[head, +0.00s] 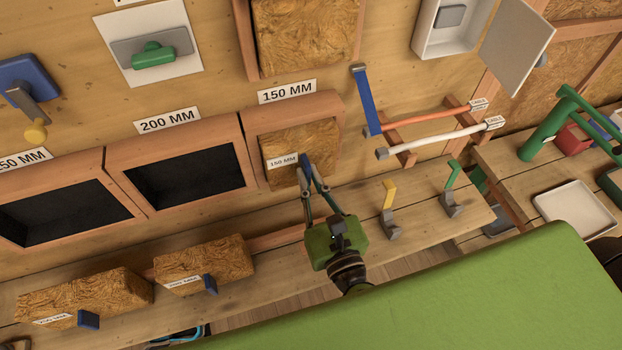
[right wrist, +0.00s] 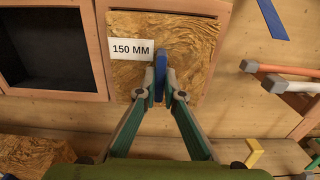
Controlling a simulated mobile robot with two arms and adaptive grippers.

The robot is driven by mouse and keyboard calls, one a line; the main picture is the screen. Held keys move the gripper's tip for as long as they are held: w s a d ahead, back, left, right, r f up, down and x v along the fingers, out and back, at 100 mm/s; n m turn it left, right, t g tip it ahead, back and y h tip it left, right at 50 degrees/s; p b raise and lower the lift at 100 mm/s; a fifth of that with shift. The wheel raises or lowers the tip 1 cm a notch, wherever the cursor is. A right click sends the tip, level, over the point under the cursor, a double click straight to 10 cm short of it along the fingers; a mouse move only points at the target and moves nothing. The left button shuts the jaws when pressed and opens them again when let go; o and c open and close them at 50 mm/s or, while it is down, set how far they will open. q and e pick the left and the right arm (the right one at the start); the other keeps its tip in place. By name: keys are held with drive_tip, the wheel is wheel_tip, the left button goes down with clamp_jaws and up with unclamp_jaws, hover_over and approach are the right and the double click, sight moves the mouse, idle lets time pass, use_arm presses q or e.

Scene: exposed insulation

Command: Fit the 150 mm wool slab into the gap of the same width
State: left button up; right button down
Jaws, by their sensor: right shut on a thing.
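The wool slab labelled 150 MM (head: 325,145) is in the wooden frame under the wall label 150 MM (head: 287,91). In the right wrist view the slab (right wrist: 197,47) fills most of its frame (right wrist: 224,30); how deep it sits I cannot tell. My right gripper (head: 305,175) is shut on the blue tab (right wrist: 160,66) on the slab's front. The gripper's fingers also show in the right wrist view (right wrist: 160,92). My left gripper is not in view.
The 200 MM gap (head: 190,178) and the 250 MM gap (head: 60,215) are dark and empty. Two other wool slabs (head: 215,262) (head: 90,298) lie on the wooden shelf. Yellow (head: 389,205) and green (head: 452,190) hooked tools stand at the right. A green surface (head: 450,290) fills the front.

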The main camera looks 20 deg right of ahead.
drive_tip(key=shift+w+p, duration=0.65)
drive_tip(key=shift+w, duration=0.95)
drive_tip(key=c, duration=2.1)
unclamp_jaws()
drive_tip(key=shift+s, duration=0.2)
drive_tip(key=s, duration=1.1)
drive_tip(key=shift+s+d, duration=0.15)
drive_tip(key=shift+s, duration=0.2)
